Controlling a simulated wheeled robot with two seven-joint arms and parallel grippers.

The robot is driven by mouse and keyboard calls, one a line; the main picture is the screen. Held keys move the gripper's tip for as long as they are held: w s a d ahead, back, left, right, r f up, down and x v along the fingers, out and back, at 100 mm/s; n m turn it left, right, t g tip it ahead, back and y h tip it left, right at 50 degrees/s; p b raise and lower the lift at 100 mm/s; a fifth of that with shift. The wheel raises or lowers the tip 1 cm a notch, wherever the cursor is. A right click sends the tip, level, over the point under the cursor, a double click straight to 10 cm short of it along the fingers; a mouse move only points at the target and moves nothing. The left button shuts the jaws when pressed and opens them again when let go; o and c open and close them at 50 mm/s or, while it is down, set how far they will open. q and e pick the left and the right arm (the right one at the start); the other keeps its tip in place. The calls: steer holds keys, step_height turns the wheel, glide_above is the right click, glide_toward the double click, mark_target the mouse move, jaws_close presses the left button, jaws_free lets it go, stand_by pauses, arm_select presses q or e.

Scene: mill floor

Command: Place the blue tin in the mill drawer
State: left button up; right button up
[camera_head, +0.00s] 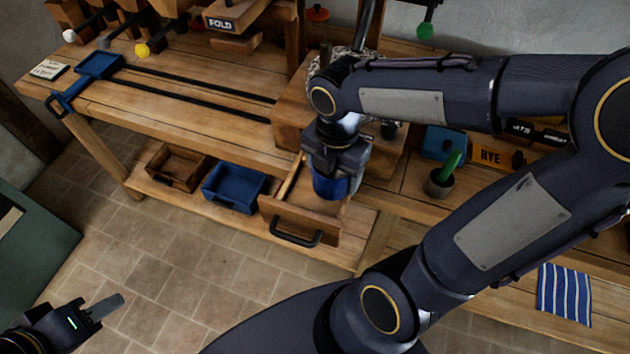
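The mill drawer (289,219) is pulled open below the wooden mill box, with a black handle on its front. The blue tin (331,187) is upright over the open drawer, directly under my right gripper (335,168), which appears shut on it. The gripper body hides the tin's top and the fingertips. I cannot tell whether the tin touches the drawer floor. My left gripper (103,307) is low at the left, over the floor, empty and away from the bench. Its fingers overlap in this view, so their opening is unclear.
A brown tray (177,168) and a blue tray (234,189) stand on the lower shelf left of the drawer. A striped cloth (564,292) lies lower right. My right arm hides part of the bench.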

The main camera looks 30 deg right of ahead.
steer(key=w+f, duration=0.2)
steer(key=f, duration=0.1)
steer(key=w+f, duration=0.2)
steer(key=shift+w+a+f, duration=0.1)
steer(key=shift+a+f, duration=0.15)
steer(key=shift+a, duration=0.15)
steer(key=shift+w+f+b, duration=0.15)
steer(key=shift+f+b, duration=0.2)
steer(key=shift+f, duration=1.35)
steer(key=shift+f, duration=0.2)
steer(key=o, duration=1)
steer(key=shift+o, duration=0.2)
steer(key=shift+r, duration=0.1)
